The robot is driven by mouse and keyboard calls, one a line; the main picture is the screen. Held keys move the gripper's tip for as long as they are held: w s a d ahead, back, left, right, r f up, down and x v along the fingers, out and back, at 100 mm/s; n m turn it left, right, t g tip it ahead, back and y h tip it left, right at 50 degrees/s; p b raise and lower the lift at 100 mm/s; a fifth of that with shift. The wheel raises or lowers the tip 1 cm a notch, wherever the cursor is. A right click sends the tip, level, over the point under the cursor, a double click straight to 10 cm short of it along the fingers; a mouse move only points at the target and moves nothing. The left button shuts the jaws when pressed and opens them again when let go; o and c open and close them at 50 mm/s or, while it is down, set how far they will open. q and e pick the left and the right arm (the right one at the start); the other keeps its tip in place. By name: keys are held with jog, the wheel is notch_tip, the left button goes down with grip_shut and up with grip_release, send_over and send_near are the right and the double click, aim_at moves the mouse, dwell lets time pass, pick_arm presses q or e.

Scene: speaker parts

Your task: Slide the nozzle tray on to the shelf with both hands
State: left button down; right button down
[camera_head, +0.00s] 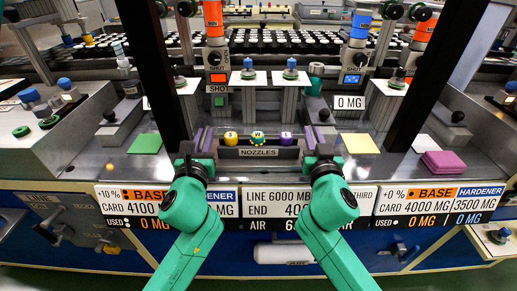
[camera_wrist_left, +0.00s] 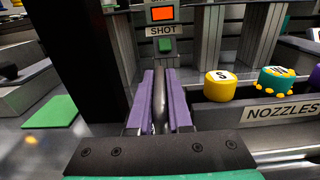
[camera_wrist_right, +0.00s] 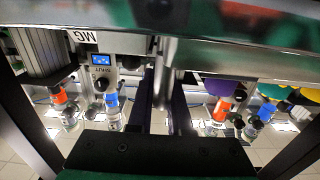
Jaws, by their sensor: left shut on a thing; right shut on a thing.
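The nozzle tray (camera_head: 280,153), a dark tray labelled NOZZLES, is at the middle of the head view. It carries a yellow nozzle (camera_head: 231,138), a teal nozzle (camera_head: 258,137) and a purple nozzle (camera_head: 286,138). My left gripper (camera_head: 201,140) is at the tray's left end; in the left wrist view its purple fingers (camera_wrist_left: 160,100) are shut on a dark upright handle. My right gripper (camera_head: 314,138) is at the right end, shut on the tray's other handle, which is mostly hidden; its fingers look dark in the right wrist view (camera_wrist_right: 163,105). I cannot clearly tell the shelf apart.
Dark posts stand left (camera_head: 150,70) and right (camera_head: 425,75). A green pad (camera_head: 146,144) and a yellow pad (camera_head: 360,144) lie beside the tray, with purple pads (camera_head: 444,162) further right. Dispensers (camera_head: 217,60) stand behind. Label panels line the front edge.

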pick_arm(q)
jog(key=shift+r, duration=0.1)
pick_arm(e)
jog(key=shift+r, duration=0.1)
dwell(0.3)
